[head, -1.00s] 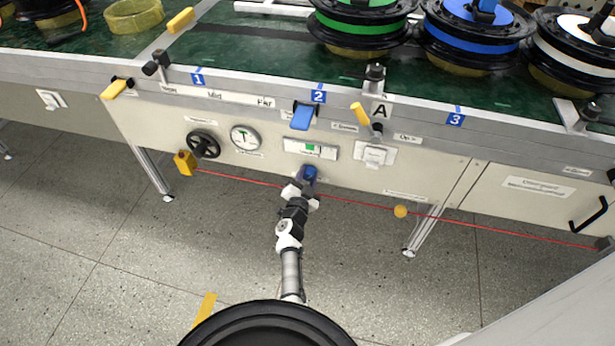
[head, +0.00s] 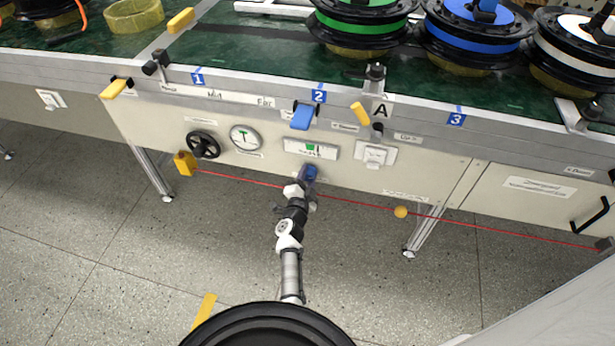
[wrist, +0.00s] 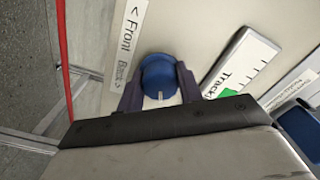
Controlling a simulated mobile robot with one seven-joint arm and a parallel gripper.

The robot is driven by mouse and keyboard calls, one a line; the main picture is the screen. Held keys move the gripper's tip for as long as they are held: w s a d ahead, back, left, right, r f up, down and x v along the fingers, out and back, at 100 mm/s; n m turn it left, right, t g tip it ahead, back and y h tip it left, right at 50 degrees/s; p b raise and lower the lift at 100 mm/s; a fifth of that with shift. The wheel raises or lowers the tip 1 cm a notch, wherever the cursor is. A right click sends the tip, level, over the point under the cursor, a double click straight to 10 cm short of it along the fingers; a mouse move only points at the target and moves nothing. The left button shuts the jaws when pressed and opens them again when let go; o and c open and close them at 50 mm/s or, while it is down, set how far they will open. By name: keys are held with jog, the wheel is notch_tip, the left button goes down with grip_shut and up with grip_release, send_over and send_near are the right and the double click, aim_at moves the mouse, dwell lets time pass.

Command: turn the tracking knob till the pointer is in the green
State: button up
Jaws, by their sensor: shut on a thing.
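The blue tracking knob (wrist: 158,78) sits on the cream front panel with a white line on its face. My gripper (wrist: 160,88) is shut on it, with one dark finger on each side. In the head view my gripper (head: 308,176) reaches the knob from below. The tracking gauge (head: 311,149) is a white strip just above the knob with a green patch (head: 310,147). In the wrist view part of the gauge (wrist: 240,63) shows, with the green patch (wrist: 230,93) partly cut off by my gripper. I cannot make out the pointer clearly.
A black handwheel (head: 203,145) and round dial (head: 245,138) are left of the gauge. A blue lever (head: 303,117) is above it and a white switch (head: 375,154) to its right. A red cord (head: 350,204) runs below the panel.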

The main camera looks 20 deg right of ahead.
jog(key=o, duration=1)
jog(key=p+v, duration=0.5)
jog(key=v, duration=0.9)
jog(key=shift+p, duration=0.35)
jog(key=shift+w, duration=0.1)
